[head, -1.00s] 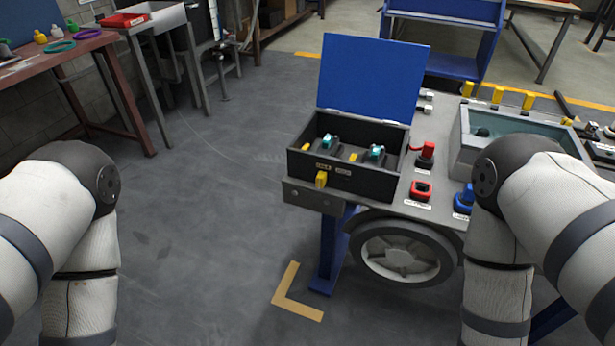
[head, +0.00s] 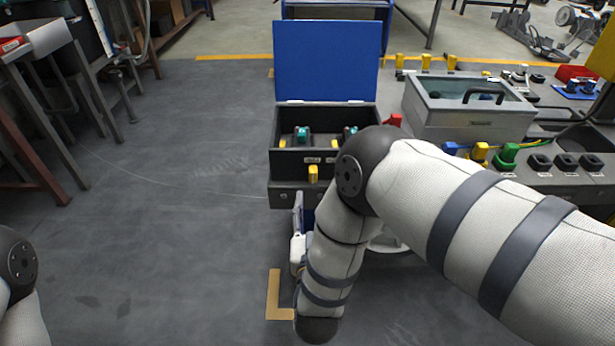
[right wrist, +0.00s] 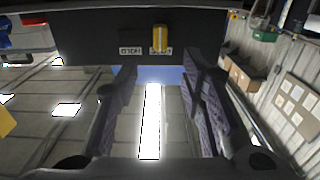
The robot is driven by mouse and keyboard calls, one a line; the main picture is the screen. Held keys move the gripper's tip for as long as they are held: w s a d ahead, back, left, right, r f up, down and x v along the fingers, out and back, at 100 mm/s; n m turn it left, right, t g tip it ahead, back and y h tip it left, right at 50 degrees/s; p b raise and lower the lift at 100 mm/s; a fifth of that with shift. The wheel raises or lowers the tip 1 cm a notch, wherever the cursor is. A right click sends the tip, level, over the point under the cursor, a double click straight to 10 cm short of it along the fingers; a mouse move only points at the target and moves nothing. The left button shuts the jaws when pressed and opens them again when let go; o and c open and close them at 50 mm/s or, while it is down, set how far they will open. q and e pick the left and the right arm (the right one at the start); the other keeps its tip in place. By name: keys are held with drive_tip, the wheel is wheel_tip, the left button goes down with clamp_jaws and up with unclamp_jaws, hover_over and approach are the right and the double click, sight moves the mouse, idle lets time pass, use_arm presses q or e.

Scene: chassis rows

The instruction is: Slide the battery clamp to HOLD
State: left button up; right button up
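The battery clamp's yellow tab (head: 313,174) sticks out of the front of the black open-topped box (head: 287,163), under the left of two small labels in the head view. It also shows in the right wrist view (right wrist: 160,38), in front of the right-hand label there. My right gripper (head: 299,208) is below the box front, pointing up, partly hidden by my forearm. In the right wrist view my right gripper (right wrist: 157,78) is open and empty, its fingers apart from the tab. My left gripper is out of view.
The box's blue lid (head: 326,60) stands open, with teal-topped parts (head: 302,134) inside. A grey glass-topped case (head: 470,120) and several coloured connectors (head: 508,155) are on the bench to the right. Floor at left is clear.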

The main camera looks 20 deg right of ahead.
sight(313, 175)
drive_tip(key=b+x, duration=0.1)
drive_tip(key=x, duration=0.8)
drive_tip(key=shift+w+d+f, duration=0.1)
drive_tip(key=shift+w+f, duration=0.05)
drive_tip(key=shift+w, duration=0.15)
drive_tip(key=shift+c, duration=0.6)
clamp_jaws()
